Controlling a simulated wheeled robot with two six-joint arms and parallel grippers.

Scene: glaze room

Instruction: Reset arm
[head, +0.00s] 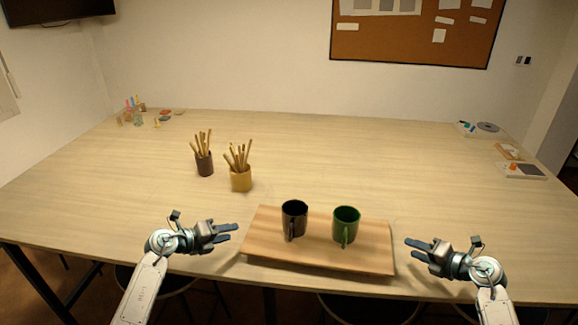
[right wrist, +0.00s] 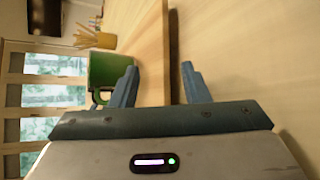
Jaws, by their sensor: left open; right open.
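My left gripper (head: 228,232) is open and empty at the table's front, just left of a wooden board. My right gripper (head: 415,249) is open and empty just right of the board; its two blue fingers (right wrist: 158,86) also show apart in the right wrist view. A black mug (head: 294,217) and a green mug (head: 346,223) stand upright on the board (head: 270,252), handles toward the front. The green mug (right wrist: 108,70) appears sideways beyond the fingers in the right wrist view. Neither gripper touches a mug.
A dark cup (head: 204,164) and a yellow cup (head: 241,180), both with wooden tools, stand left of centre. Small items sit at the back left (head: 139,120) and the right edge (head: 522,171).

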